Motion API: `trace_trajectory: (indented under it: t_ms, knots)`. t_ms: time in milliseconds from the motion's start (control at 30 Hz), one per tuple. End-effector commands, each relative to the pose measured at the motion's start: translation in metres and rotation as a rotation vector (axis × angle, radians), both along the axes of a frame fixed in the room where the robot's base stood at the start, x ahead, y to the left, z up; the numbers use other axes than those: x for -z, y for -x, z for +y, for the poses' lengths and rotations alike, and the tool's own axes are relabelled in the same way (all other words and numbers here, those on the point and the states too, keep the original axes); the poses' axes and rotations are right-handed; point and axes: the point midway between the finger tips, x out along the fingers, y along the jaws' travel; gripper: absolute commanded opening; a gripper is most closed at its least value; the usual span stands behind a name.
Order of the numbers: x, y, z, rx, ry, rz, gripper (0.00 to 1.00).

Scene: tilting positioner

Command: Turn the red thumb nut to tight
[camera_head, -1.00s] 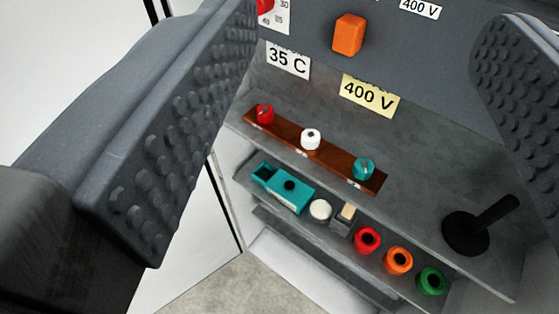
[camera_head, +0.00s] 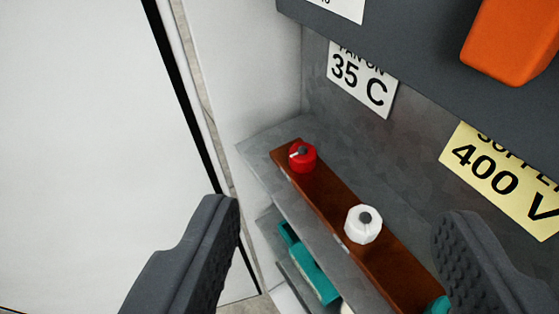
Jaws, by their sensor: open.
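The red thumb nut (camera_head: 302,157) sits at the far left end of a brown strip (camera_head: 326,196) on a grey shelf. It has a grey stud in its middle and a small pale mark on its left side. A white nut (camera_head: 364,224) sits further along the strip, and a teal nut (camera_head: 438,305) is partly cut off at the bottom edge. My gripper (camera_head: 335,220) is open and empty, with its two dark ribbed fingers wide apart on either side of the strip in the picture. The red nut shows above and between the fingertips, clear of both.
Above the shelf are a "35 C" label (camera_head: 362,80), a yellow "400 V" label (camera_head: 503,178) and an orange block (camera_head: 515,40). A teal part (camera_head: 312,268) lies on a lower ledge. A white panel (camera_head: 80,130) stands at the left.

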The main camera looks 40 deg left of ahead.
Motion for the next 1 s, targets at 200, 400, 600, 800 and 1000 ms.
trace_trajectory:
  t_ms: [200,400,600,800,1000]
  knots:
    - [0.095,-0.057,0.032,-0.124,0.01,0.032,0.59]
    - [0.151,-0.081,0.042,-0.169,0.029,0.039,0.59]
    - [0.166,-0.09,0.045,-0.177,0.037,0.04,0.59]
    - [0.173,-0.103,0.059,-0.177,0.036,0.041,0.59]
    - [0.184,-0.122,0.075,-0.175,0.039,0.04,0.59]
